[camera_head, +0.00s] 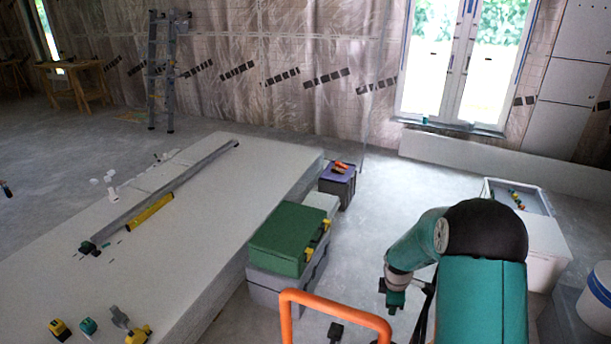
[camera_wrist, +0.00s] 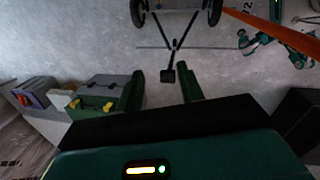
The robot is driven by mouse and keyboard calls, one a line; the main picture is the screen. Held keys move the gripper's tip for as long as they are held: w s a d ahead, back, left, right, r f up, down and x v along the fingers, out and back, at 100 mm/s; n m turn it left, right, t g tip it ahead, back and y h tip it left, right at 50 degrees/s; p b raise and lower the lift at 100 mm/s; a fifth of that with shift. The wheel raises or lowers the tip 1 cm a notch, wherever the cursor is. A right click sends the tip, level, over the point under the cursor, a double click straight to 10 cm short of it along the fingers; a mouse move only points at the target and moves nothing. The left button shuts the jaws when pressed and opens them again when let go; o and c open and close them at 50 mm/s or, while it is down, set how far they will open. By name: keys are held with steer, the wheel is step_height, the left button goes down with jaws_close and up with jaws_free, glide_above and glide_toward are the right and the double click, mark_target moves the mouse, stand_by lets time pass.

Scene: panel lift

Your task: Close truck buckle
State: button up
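A truck with an orange tube handle (camera_head: 335,304) stands at the bottom middle of the head view. In the wrist view an orange bar (camera_wrist: 268,27) and two black wheels (camera_wrist: 138,12) show at the top. A black stem with a small square end (camera_wrist: 168,75) hangs from between the wheels. I cannot tell whether this is the buckle. My gripper (camera_wrist: 162,88) is open, its two dark green fingers wide apart, with the square end seen between them. Nothing is held. In the head view my teal arm bends down right of the orange handle; the fingers are not clear there.
A green case (camera_head: 288,240) sits on a grey case beside a thick white panel stack (camera_head: 120,215) bearing a yellow level (camera_head: 150,213) and tools. A purple-grey box (camera_head: 338,185) stands behind. A white crate (camera_head: 530,230) and bucket are at right. Grey floor between is open.

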steer(key=s+a+r+m+t, duration=0.1)
steer(key=s+a+r+m, duration=0.15)
steer(key=r, duration=0.55)
steer(key=s+a+r+m, duration=0.1)
steer(key=s+r+m, duration=0.1)
steer(key=s+r, duration=0.35)
steer(key=s+a+r+m+t, duration=0.1)
steer(key=r+m, duration=0.2)
steer(key=r, duration=0.7)
steer(key=s+a+r+m+t, duration=0.1)
steer(key=s+a+r+m, duration=0.1)
steer(key=s+r, duration=0.3)
steer(key=s+a+r+m+t+y, duration=0.1)
steer(key=s+a+r+m, duration=0.2)
steer(key=s, duration=1.1)
steer(key=shift+s+r+m, duration=0.15)
steer(key=shift+r+m, duration=0.8)
steer(key=shift+m, duration=0.3)
steer(key=shift+s+a, duration=0.15)
steer(key=shift+s, duration=0.4)
